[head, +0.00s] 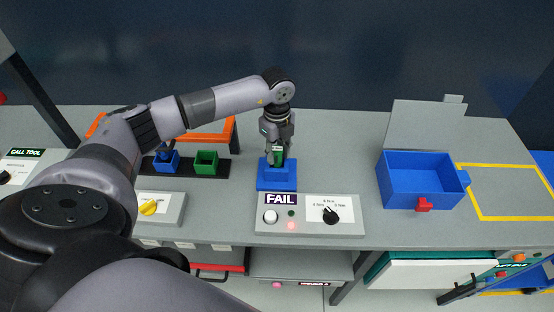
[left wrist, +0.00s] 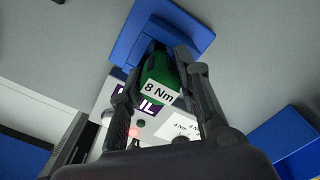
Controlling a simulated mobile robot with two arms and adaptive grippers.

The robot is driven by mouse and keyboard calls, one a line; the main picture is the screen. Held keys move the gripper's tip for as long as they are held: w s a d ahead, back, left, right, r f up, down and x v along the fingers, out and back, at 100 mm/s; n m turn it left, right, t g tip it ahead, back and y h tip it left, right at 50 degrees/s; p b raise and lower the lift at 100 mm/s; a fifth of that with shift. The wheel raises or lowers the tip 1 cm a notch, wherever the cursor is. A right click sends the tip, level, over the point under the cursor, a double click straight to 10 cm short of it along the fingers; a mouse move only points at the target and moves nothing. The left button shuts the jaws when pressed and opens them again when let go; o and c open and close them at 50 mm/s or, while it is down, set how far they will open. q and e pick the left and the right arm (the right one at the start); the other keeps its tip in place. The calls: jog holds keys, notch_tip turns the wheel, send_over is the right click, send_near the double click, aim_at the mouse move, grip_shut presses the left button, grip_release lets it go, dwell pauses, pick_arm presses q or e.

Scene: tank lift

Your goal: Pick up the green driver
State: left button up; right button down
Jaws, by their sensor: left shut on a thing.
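The green driver (left wrist: 160,75) carries a white "8 Nm" label. My left gripper (head: 277,158) is shut on it, with one finger on each side in the left wrist view. The driver is over or in the blue block (head: 277,185), which also shows behind it in the left wrist view (left wrist: 190,30). Whether its tip touches the block is hidden. My right gripper is not in view.
A panel reading "FAIL" (head: 281,198) with a lit red lamp and a black knob (head: 331,215) stands in front. A green holder (head: 206,163) and a blue holder (head: 166,163) are left. An open blue box (head: 425,200) is right.

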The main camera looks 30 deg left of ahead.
pick_arm(q)
grip_shut()
jog(key=shift+r, duration=0.15)
